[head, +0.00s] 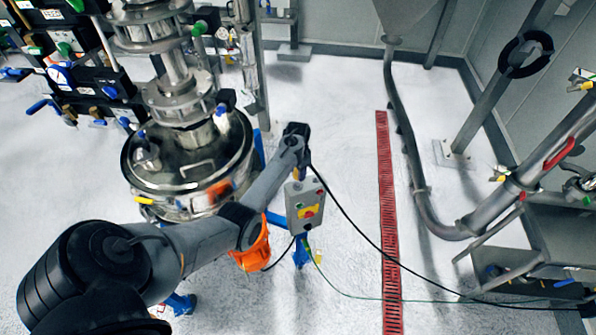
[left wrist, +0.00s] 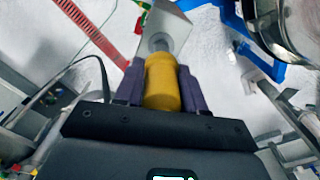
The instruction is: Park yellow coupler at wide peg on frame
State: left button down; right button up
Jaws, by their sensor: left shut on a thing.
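In the left wrist view, my left gripper (left wrist: 162,84) has its two purple fingers shut on the sides of the yellow coupler (left wrist: 163,88). A round grey metal end (left wrist: 159,43) shows just beyond the coupler's far end, in front of a grey plate-like part (left wrist: 170,22). I cannot tell whether coupler and metal end touch. A blue frame (left wrist: 245,38) runs to the right of them. In the head view my left arm reaches above the blue frame (head: 301,252), and its own wrist mostly hides the gripper. I cannot make out the wide peg. My right gripper is not in view.
In the head view, a grey control box (head: 305,205) with coloured buttons is close to my left wrist. The round steel sifter vessel (head: 190,160) stands left of it. A black cable (head: 372,240) crosses the floor area. A red floor grate (head: 388,220) lies to the right.

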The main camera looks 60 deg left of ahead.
aim_at(298, 184)
pick_arm(q)
jog(key=shift+f+b, duration=1.6)
jog(key=shift+f, duration=0.6)
jog(key=shift+p, duration=0.45)
jog(key=shift+p, duration=0.45)
jog(key=shift+f, duration=0.4)
jog(key=shift+f+b, duration=0.4)
jog(key=shift+b, duration=0.1)
jog(key=c, duration=0.6)
grip_release()
